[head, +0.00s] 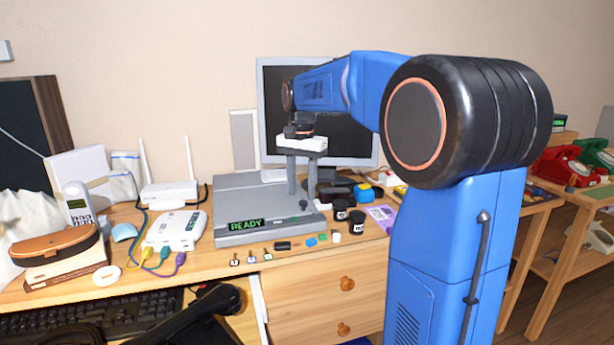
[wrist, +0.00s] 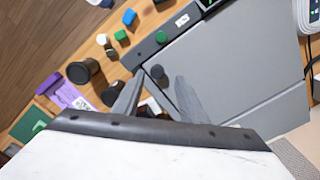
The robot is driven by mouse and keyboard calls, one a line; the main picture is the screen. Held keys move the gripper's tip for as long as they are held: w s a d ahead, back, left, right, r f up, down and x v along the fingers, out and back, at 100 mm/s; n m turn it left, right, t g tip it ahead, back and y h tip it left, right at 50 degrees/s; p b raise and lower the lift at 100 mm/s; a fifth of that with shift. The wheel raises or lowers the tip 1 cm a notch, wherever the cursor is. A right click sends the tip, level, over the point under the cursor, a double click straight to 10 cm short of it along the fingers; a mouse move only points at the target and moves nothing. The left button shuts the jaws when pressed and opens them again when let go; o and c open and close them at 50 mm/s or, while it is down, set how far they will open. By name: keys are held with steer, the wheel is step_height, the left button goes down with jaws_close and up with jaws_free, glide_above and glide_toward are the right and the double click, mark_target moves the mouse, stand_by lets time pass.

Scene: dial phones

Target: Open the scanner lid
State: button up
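The grey flat scanner (head: 245,205) stands on the desk, and its lid lies flat and closed. Its front shows a green READY display (head: 246,225). In the wrist view the grey lid (wrist: 240,70) fills the right side, with a green button (wrist: 161,37) on the front strip. A small dark upright knob (wrist: 157,72) stands at the lid's near corner. My gripper (head: 302,192) points down over the scanner's right side, with its grey fingers apart. In the wrist view the knob shows between the two fingertips; whether they touch it I cannot tell.
Dark jars (head: 356,221) and a purple packet (head: 381,215) lie right of the scanner. Small blocks and keycaps lie in front. A white router (head: 177,230) with cables is on the left. A monitor (head: 270,100) stands behind.

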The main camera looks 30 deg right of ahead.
steer(key=shift+s+f, duration=0.2)
steer(key=shift+f, duration=0.3)
steer(key=shift+s+f, duration=0.15)
steer(key=shift+f, duration=0.35)
step_height(320, 180, up, 17)
steer(key=s+a+f+n+t, duration=0.1)
steer(key=s+a+f+n, duration=0.1)
steer(key=s, duration=0.3)
steer(key=s+a+f+n, duration=0.2)
steer(key=s+f, duration=0.2)
steer(key=s, duration=0.1)
steer(key=shift+s+a+f+t, duration=0.3)
steer(key=shift+a+f+t, duration=0.05)
steer(key=shift+t, duration=0.05)
steer(key=w+d+r+m+g, duration=0.1)
steer(key=w+d+r+m, duration=0.15)
steer(key=w, duration=0.25)
steer(key=w+d+r+m+g, duration=0.1)
steer(key=w+d+r+m, duration=0.1)
steer(key=w+r, duration=0.3)
steer(key=f, duration=1.8)
steer(key=shift+w+d, duration=0.1)
steer(key=shift+w, duration=0.2)
jaws_close()
